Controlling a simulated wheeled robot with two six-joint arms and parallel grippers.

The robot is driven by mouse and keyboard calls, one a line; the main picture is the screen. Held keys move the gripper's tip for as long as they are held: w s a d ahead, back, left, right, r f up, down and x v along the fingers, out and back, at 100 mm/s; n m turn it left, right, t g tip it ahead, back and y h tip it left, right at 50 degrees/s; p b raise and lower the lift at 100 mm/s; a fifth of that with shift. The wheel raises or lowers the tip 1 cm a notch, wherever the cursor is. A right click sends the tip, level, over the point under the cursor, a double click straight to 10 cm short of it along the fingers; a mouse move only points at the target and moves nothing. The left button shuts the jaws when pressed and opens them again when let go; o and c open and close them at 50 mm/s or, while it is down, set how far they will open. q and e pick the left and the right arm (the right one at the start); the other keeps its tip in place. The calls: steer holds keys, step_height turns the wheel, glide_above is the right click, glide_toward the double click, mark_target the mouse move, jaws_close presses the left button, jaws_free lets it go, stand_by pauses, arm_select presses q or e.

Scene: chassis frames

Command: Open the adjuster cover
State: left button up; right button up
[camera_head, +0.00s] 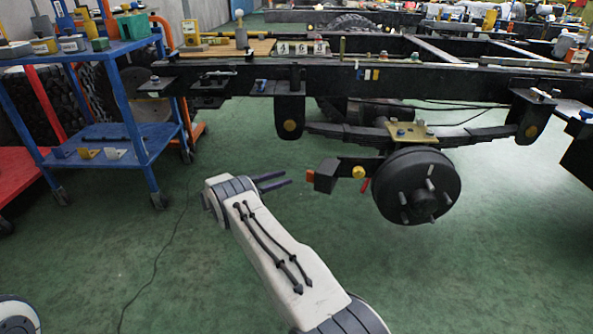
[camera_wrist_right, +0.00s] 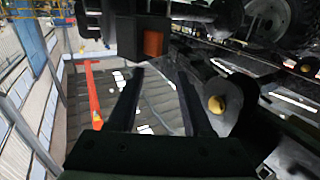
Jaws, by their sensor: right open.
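A small black box (camera_head: 326,176) that appears to be the adjuster cover sits at the left end of a black arm beside the wheel hub. An orange-red tab (camera_head: 310,175) is on its left side. My right gripper (camera_head: 286,179) is open and empty just left of the tab, with a small gap. In the right wrist view, the two fingers of my right gripper (camera_wrist_right: 160,72) are spread. The orange tab (camera_wrist_right: 153,43) shows beyond their tips, on a dark block (camera_wrist_right: 128,38). I cannot see a hinge. My left gripper is out of view.
The wheel hub (camera_head: 418,187) with studs hangs right of the box, under the black chassis frame (camera_head: 400,75). A yellow round cap (camera_head: 358,172) and a red piece (camera_head: 365,186) are close by. A blue cart (camera_head: 145,95) stands at left.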

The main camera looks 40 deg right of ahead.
steer(key=v, duration=0.2)
steer(key=shift+w+a, duration=0.15)
steer(key=shift+a, duration=0.2)
